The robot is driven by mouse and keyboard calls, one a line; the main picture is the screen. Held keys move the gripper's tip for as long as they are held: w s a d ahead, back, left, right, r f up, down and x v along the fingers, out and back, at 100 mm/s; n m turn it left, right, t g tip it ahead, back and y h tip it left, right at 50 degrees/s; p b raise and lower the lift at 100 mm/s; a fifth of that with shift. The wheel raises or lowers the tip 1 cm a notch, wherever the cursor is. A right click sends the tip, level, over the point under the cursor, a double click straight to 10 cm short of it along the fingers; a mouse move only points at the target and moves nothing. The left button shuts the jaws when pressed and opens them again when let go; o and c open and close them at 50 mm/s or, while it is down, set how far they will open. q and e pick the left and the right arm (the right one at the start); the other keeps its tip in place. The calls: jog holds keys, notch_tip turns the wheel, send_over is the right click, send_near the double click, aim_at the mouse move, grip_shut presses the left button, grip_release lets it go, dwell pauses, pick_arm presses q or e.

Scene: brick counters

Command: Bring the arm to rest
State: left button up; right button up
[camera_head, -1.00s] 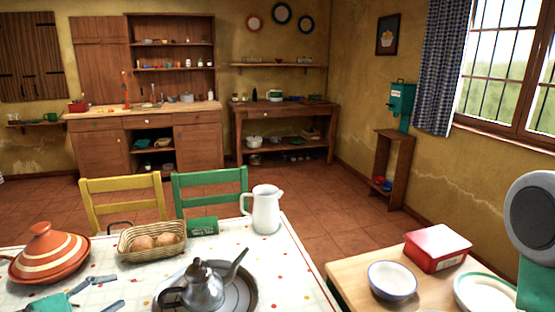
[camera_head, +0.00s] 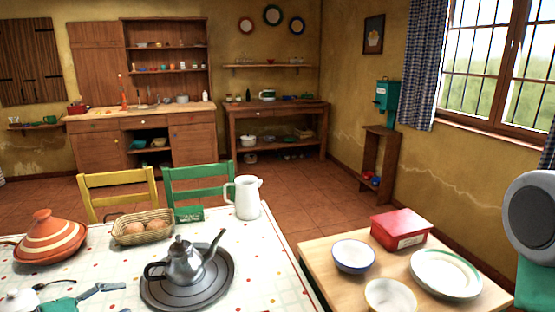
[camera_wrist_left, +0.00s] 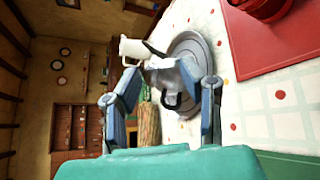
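My left gripper (camera_head: 123,298) is at the bottom left of the head view, over the near-left part of the dotted white tablecloth (camera_head: 240,290). In the left wrist view its two grey fingers (camera_wrist_left: 160,78) stand apart with nothing held between them. A silver teapot (camera_head: 185,262) stands on a round grey tray (camera_head: 222,285), to the right of the gripper in the head view. The tray also shows beyond the fingers in the wrist view (camera_wrist_left: 202,52). A grey and teal part of my right arm shows at the right edge; the right gripper is out of view.
A tagine (camera_head: 50,240), bread basket (camera_head: 143,232) and white jug (camera_head: 247,197) stand on the table. The wooden side table (camera_head: 320,262) holds a red box (camera_head: 400,230), bowls and a plate (camera_head: 445,273). Floor lies open behind.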

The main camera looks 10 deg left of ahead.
pick_arm(q)
jog(key=s+d+f+m+g, duration=0.2)
jog(key=s+d+f, duration=0.1)
jog(key=d+f, duration=0.1)
jog(key=s+d+f+m+g, duration=0.3)
jog(key=s+f, duration=0.1)
jog(key=f, duration=0.1)
jog(key=s+d+f+m+g+y, duration=0.1)
jog(key=s+d+f+m+g, duration=0.2)
jog(key=d+f, duration=0.1)
jog(key=shift+s+d+f, duration=0.15)
jog(key=shift+d+f, duration=0.05)
jog(key=shift+d, duration=0.1)
jog(key=s+a+f+m+g+y, duration=0.25)
jog(key=s+f+m, duration=0.2)
jog(key=s, duration=0.25)
jog(key=s+a+f+m+g+y, duration=0.1)
jog(key=s+f+m+g+y, duration=0.15)
jog(key=s+m+y, duration=0.35)
notch_tip(320, 180, down, 10)
jog(key=w+d+t+h+b, duration=0.1)
jog(key=h+b, duration=0.1)
jog(key=b, duration=0.8)
jog(key=shift+w+d+f, duration=0.15)
jog(key=shift+d+f, duration=0.05)
